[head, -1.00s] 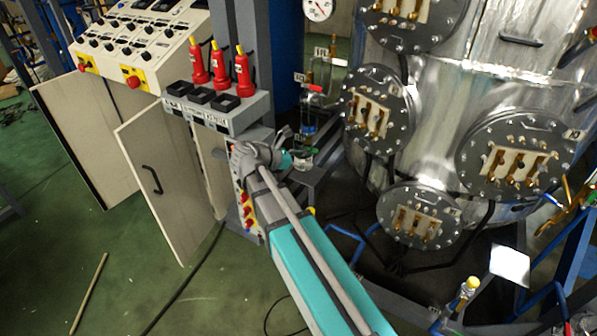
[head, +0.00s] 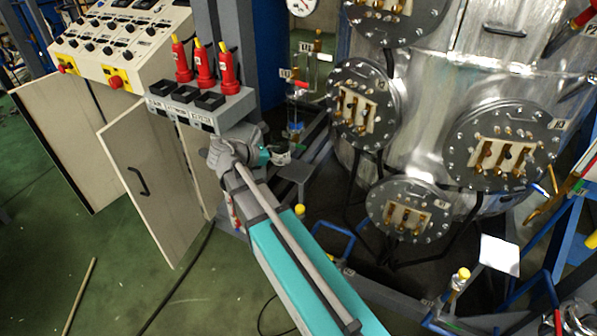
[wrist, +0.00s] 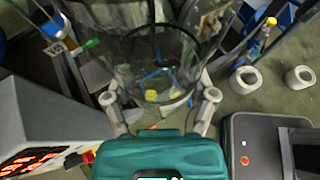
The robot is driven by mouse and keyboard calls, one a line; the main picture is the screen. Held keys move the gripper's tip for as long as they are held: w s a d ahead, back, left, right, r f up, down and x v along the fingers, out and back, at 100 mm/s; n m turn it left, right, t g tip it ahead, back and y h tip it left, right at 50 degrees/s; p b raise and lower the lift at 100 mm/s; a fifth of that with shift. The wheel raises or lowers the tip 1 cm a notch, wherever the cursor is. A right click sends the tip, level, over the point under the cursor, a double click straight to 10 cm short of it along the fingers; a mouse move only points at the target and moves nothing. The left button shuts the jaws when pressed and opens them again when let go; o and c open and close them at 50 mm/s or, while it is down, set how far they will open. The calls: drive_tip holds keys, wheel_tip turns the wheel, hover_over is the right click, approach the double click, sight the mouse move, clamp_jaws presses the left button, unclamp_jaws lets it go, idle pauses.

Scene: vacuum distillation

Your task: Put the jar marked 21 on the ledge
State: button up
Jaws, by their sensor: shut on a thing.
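My gripper (wrist: 160,97) is shut on a clear glass jar (wrist: 152,45), with one finger on each side of it. The jar is see-through, and the floor and yellow and blue parts show through it in the wrist view. No number can be read on it. In the head view my gripper (head: 278,156) is right of the display box, and the jar is small and hard to make out there. A small grey ledge (head: 293,170) lies just below and right of the gripper in the head view. I cannot tell the jar's height above it.
The display box (head: 205,108) with red insulators (head: 204,70) stands close left of the gripper. Glassware (head: 296,115) stands behind it. The large steel vessel (head: 455,75) with round flanges fills the right. An open cabinet door (head: 150,195) is at the left.

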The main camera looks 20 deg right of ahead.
drive_tip(key=w+d+f+n+t+y+b, duration=0.1)
drive_tip(key=w+f+b, duration=0.4)
drive_tip(key=f+b, duration=0.5)
drive_tip(key=w+d+f+n+t+b, duration=0.1)
drive_tip(key=w+f+n+t+b, duration=0.2)
drive_tip(key=w+f+b, duration=0.3)
drive_tip(key=w+f+n+t+y+b, duration=0.1)
drive_tip(key=w+f+b, duration=0.5)
drive_tip(key=f+b, duration=0.9)
drive_tip(key=shift+w+d+f+n+t+y, duration=0.25)
drive_tip(key=shift+d+n+t, duration=0.2)
drive_tip(key=shift+t, duration=0.35)
approach(296, 170)
drive_tip(key=w+d, duration=0.1)
drive_tip(key=d, duration=0.1)
drive_tip(key=w+d+r, duration=0.1)
drive_tip(key=shift+w+d, duration=0.4)
drive_tip(key=shift+w+d, duration=0.3)
drive_tip(key=shift+d, duration=0.1)
drive_tip(key=x, duration=0.1)
drive_tip(key=b+x, duration=0.1)
drive_tip(key=x, duration=0.1)
drive_tip(key=shift+w+d+r, duration=0.1)
drive_tip(key=shift+w+d, duration=0.1)
drive_tip(key=shift+d, duration=0.15)
drive_tip(key=shift+f+b, duration=0.35)
drive_tip(key=shift+f, duration=0.15)
